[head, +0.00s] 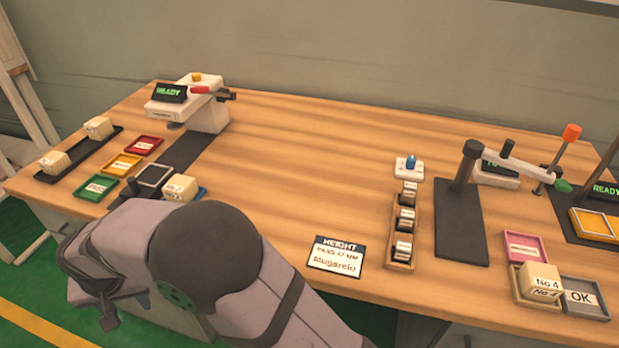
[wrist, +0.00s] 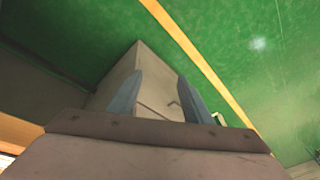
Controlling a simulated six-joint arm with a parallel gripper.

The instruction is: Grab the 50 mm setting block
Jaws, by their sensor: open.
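A narrow wooden rack (head: 389,258) stands right of the middle of the table in the head view. It holds several dark blocks with white labels, at its back (head: 409,190), middle (head: 406,216) and front (head: 403,248). The labels are too small to read, so I cannot tell which block is the 50 mm one. My gripper (wrist: 157,97) is open and empty in the wrist view, with two blue-grey fingers apart over the green floor. It is far left of the rack, off the table's front edge, and my arm covers part of that area in the head view.
A white box with a blue knob (head: 409,166) stands behind the rack. A height card (head: 336,257) lies to its left, and a dark stand with a post (head: 461,220) is close on its right. Trays and labelled cubes lie far left and right. The table's middle is clear.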

